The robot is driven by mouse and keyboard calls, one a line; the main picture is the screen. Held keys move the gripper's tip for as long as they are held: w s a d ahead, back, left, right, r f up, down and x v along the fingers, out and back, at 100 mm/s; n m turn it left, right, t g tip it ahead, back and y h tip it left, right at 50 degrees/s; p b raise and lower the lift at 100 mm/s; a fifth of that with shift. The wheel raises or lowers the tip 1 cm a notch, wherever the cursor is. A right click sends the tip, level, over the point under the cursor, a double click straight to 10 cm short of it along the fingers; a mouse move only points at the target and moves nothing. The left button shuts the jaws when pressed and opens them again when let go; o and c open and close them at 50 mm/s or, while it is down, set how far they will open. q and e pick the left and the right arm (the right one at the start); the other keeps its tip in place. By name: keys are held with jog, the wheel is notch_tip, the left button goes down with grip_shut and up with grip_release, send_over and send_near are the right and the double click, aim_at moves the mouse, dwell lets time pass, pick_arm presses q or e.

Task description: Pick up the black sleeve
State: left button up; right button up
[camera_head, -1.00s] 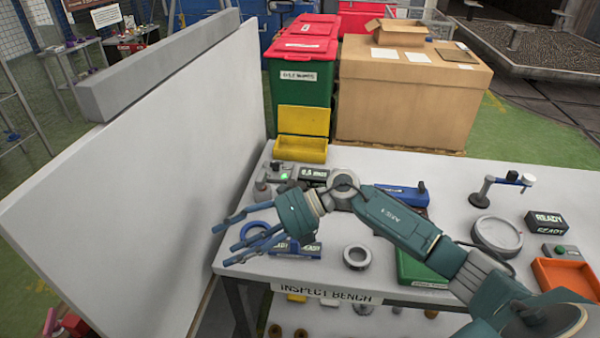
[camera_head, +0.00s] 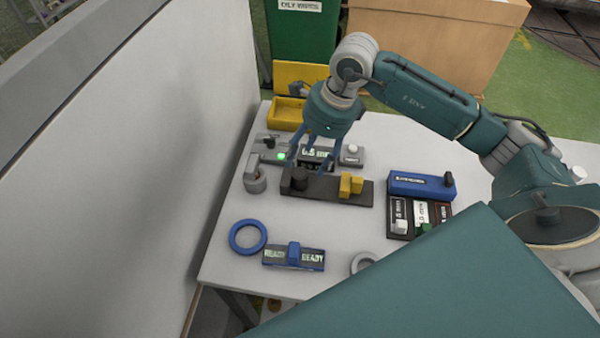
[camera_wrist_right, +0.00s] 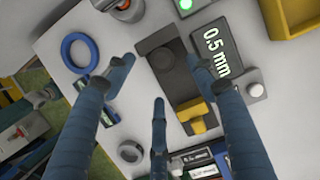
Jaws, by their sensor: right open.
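The black sleeve (camera_head: 299,179) looks like a short dark cylinder standing at the left end of a dark fixture block (camera_head: 325,189). In the right wrist view the sleeve (camera_wrist_right: 162,59) shows from above, between the spread fingers. My right gripper (camera_head: 312,157) points down, open and empty, over the back left part of the bench, above the fixture. In the wrist view its three fingers (camera_wrist_right: 160,76) surround the sleeve's outline; how far above it they are I cannot tell. My left gripper is not in view.
A yellow clamp (camera_head: 351,184) sits on the fixture's right end. A 0.5 mm display (camera_wrist_right: 216,53) stands close behind. A grey post (camera_head: 255,177), blue ring (camera_head: 248,237) and ready sign (camera_head: 294,256) are nearby. A white wall (camera_head: 130,170) borders the left.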

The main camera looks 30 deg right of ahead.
aim_at(300, 172)
jog(key=shift+a+f, duration=0.1)
jog(key=shift+f, duration=0.25)
jog(key=p+x, duration=0.3)
jog(key=x, duration=0.2)
jog(key=shift+w, duration=0.2)
jog(key=shift+f, duration=0.3)
jog(key=shift+c, duration=1.3)
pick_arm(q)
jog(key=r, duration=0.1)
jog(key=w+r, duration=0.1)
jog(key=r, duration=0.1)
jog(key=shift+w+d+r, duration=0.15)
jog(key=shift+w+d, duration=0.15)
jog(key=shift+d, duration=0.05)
pick_arm(e)
jog(key=shift+w+r, duration=0.1)
grip_shut()
